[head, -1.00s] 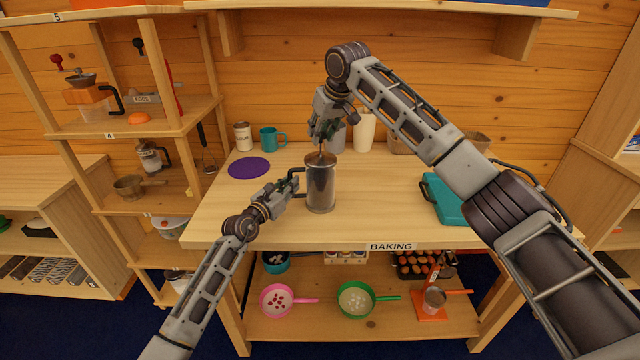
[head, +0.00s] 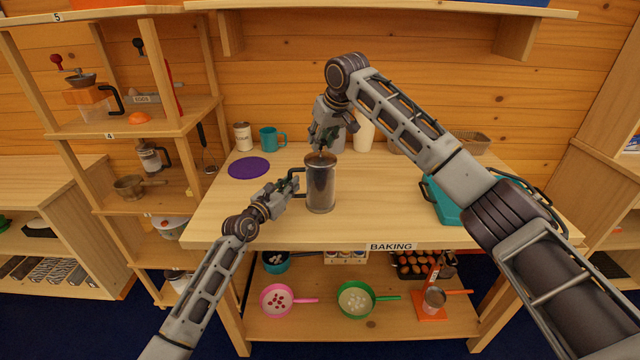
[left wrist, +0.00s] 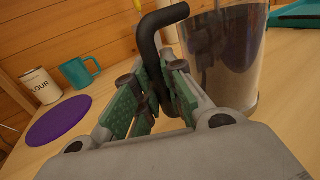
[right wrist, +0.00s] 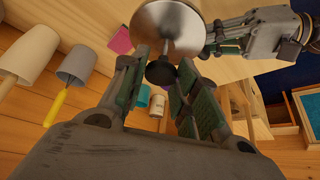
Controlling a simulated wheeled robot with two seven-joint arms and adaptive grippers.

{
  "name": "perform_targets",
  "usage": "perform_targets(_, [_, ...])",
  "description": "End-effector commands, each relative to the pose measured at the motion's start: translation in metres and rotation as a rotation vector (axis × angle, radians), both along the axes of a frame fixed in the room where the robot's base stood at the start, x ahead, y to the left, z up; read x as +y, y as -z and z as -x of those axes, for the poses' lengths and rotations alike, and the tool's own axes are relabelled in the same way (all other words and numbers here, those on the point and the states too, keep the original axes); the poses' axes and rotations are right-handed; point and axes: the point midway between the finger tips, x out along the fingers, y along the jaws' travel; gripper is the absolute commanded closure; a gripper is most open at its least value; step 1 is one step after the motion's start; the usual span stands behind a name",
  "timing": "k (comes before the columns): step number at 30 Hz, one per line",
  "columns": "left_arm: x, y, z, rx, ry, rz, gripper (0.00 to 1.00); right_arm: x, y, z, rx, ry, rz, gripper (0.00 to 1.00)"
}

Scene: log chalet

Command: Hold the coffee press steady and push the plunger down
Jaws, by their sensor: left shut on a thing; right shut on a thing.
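The coffee press (head: 321,188) stands upright on the table, a dark metallic cylinder with a black handle. My left gripper (head: 292,188) is shut on the handle, at the left of the press. The left wrist view shows the black handle (left wrist: 150,50) between the green pads, beside the press body (left wrist: 230,60). My right gripper (head: 322,146) is above the press, pointing down, and shut on the plunger knob. The right wrist view shows the dark knob (right wrist: 161,72) at its fingertips and a short rod running to the round silver lid (right wrist: 165,25).
A purple mat (head: 249,168), a teal mug (head: 272,139) and a white canister (head: 243,136) are at the table's back left. A white tall cup (head: 364,132) stands behind the right gripper. A teal tray (head: 442,205) lies at the right. The table's front edge is close to the press.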

Motion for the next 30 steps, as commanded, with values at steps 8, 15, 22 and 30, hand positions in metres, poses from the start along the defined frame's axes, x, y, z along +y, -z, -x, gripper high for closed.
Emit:
perform_targets(8, [0.001, -0.001, 0.000, -0.002, -0.002, 0.000, 1.00, -0.001, 0.008, 0.000, 0.004, 0.002, 0.001, 0.89])
perform_targets(15, [0.001, -0.001, 0.000, -0.003, -0.002, 0.001, 1.00, -0.001, 0.012, 0.000, 0.003, 0.001, 0.002, 0.89])
perform_targets(22, [0.001, -0.001, 0.000, -0.003, -0.002, 0.001, 1.00, -0.001, 0.014, 0.000, 0.002, 0.001, 0.002, 0.56])
perform_targets(30, [0.001, -0.001, 0.000, -0.002, -0.002, 0.000, 1.00, 0.000, 0.013, 0.000, 0.001, 0.000, 0.001, 0.46])
